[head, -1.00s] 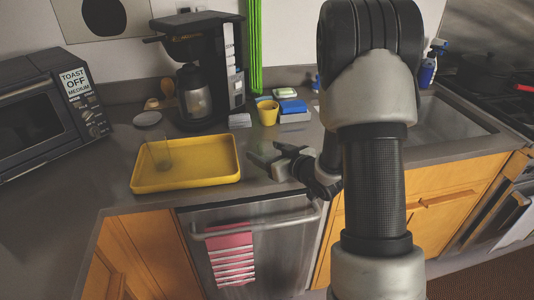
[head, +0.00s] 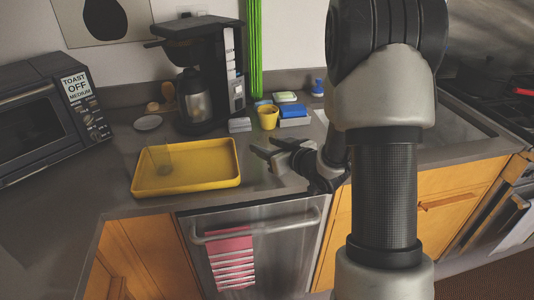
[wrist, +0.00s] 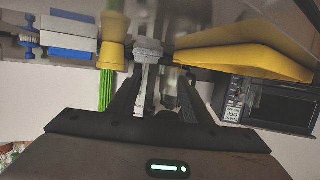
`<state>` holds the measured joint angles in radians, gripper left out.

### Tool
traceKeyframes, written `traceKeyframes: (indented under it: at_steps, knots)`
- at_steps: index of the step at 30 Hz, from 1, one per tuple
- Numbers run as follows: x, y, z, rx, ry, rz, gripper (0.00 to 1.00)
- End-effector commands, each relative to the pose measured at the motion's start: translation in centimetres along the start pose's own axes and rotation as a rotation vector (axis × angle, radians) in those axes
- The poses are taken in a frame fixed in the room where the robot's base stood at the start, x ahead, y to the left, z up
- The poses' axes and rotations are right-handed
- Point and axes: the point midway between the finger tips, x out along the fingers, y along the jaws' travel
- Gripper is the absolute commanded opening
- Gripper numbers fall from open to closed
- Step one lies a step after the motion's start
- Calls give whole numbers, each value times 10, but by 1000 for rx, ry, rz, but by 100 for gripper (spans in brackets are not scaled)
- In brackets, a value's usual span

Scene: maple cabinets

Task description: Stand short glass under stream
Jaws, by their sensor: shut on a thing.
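My gripper (head: 272,156) is low over the front of the counter, right of the yellow tray, with its fingers pointing left. In the wrist view, my gripper (wrist: 160,88) is shut on a clear thing that looks like the short glass (wrist: 170,90). The glass is see-through and hard to make out; its contents cannot be told. Another faint clear glass (head: 164,160) stands in the yellow tray (head: 215,182). Part of the sink (head: 452,122) shows right of my arm. The tap and any stream are hidden behind my arm.
A toaster oven (head: 45,125) is at left and a stove (head: 500,95) at far right. Bare counter lies left of the tray.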

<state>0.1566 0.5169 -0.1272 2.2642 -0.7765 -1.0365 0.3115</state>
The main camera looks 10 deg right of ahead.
Motion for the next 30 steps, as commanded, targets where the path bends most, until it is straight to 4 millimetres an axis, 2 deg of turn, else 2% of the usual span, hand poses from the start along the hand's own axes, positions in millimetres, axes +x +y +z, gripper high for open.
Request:
traceKeyframes:
  at_steps: [1,6,11,15,20,26,28,30]
  knots:
    - [-5,1,-16,-2,5,1,19]
    - [-14,0,-45,-3,3,1,19]
    - [-16,-1,-63,1,8,21,19]
    - [-13,-2,-77,15,26,103,19]
    - [-12,-3,-86,52,30,234,19]
    - [-20,-8,-83,112,1,365,19]
    - [-29,-5,-110,117,-1,377,19]
    - [-34,-5,-125,117,-1,377,19]
